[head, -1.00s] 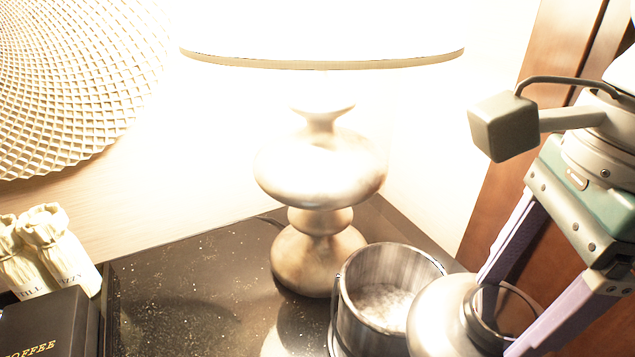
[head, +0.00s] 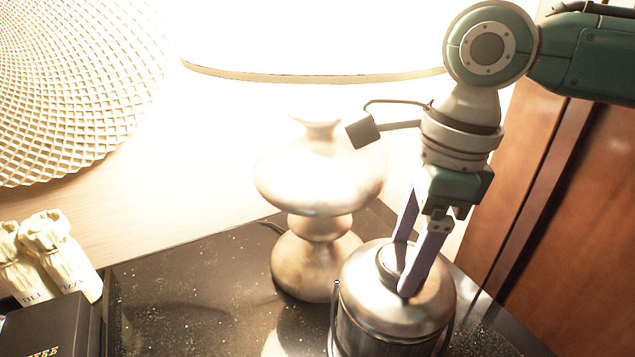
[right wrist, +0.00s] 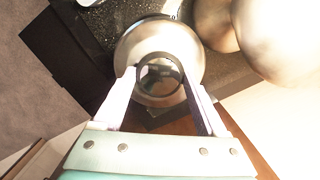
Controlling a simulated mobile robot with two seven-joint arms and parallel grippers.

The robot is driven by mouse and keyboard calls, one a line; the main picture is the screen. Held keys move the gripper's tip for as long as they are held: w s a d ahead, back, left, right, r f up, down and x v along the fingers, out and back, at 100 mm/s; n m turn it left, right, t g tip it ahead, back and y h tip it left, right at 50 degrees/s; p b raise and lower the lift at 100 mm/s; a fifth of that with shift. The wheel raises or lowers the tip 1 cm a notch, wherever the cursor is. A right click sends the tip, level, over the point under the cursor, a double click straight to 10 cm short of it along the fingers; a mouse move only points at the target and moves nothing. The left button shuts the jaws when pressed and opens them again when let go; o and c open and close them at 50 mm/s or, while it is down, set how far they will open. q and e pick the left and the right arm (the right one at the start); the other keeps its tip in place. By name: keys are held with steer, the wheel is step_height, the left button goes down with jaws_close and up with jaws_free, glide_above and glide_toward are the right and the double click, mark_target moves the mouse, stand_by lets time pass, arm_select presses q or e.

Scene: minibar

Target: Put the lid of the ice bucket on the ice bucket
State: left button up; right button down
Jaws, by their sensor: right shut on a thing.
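The ice bucket (head: 372,340) stands on the dark counter, and its mouth is covered from view by the lid. The metal lid (head: 425,308) sits over the bucket's top and looks about level; I cannot tell whether it is fully seated. My right gripper (head: 402,272) comes down from above and is shut on the lid's dark round knob. In the right wrist view the lid (right wrist: 130,62) lies between the fingers, which hold the knob (right wrist: 160,76) from both sides. My left gripper is not in view.
A metal lamp (head: 315,262) stands close behind and left of the bucket. The dark speckled counter (head: 190,300) is mostly clear on the left. A black box (head: 50,330) and two small cloth bags (head: 45,255) are at the far left. Wooden panels (head: 560,210) stand at the right.

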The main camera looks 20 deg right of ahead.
steer(key=shift+f, duration=0.1)
steer(key=shift+f, duration=0.25)
jaws_free()
steer(key=shift+r, duration=0.1)
step_height(320, 180, up, 12)
steer(key=d, duration=0.1)
steer(key=shift+s+r, duration=0.25)
steer(key=shift+s, duration=0.1)
steer(key=shift+d, duration=0.1)
